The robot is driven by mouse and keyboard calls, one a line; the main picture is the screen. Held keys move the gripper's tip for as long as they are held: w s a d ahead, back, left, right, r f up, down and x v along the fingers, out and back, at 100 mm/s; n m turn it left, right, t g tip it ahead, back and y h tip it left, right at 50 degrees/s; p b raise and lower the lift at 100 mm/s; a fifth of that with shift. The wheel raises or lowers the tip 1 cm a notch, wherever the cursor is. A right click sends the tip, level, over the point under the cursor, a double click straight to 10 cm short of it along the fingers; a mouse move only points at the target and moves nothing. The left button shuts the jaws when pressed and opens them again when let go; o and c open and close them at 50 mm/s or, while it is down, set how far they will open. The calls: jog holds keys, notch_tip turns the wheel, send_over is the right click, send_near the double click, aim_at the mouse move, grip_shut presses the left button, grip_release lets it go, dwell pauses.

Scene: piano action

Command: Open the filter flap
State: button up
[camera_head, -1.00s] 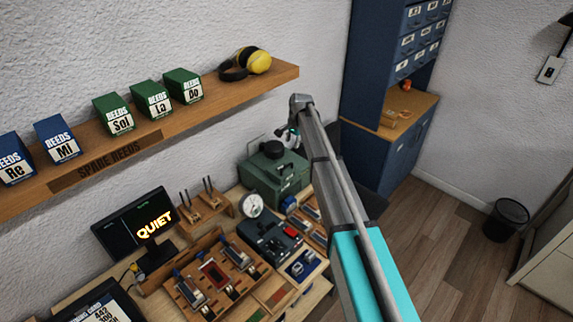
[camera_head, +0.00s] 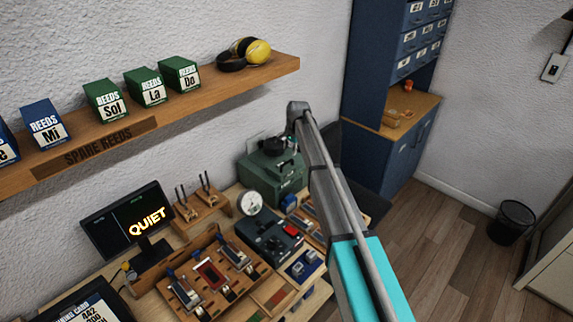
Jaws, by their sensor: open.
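A green box-shaped machine (camera_head: 262,180) with a dark round cap (camera_head: 272,147) on top stands on the workbench against the wall. It may carry the filter flap, but I cannot make out a flap or its state. My gripper (camera_head: 291,143) hangs from the bent end of my arm, over the right part of the green machine's top. It is small and partly hidden by the arm. Its fingers are hard to see, and I cannot tell whether it touches the machine.
A gauge (camera_head: 250,202), a dark tester box (camera_head: 268,238) and a wooden tray (camera_head: 195,301) crowd the bench. A monitor (camera_head: 128,228) reads "QUIET". The shelf (camera_head: 210,98) above holds reed boxes and earmuffs (camera_head: 244,54). A blue cabinet (camera_head: 372,160) stands behind.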

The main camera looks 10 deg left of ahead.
aim_at(288, 162)
jog(key=shift+w+a+f+b, duration=0.15)
jog(key=shift+f+b, duration=0.8)
jog(key=shift+f, duration=0.1)
jog(key=shift+w+a+f+b, duration=0.1)
jog(key=shift+a+f+b, duration=0.1)
jog(key=shift+f+b, duration=0.85)
jog(key=shift+w+a+f+b, duration=0.15)
jog(key=shift+f+b, duration=0.75)
jog(key=shift+f, duration=0.2)
grip_shut()
jog(key=shift+a, duration=0.15)
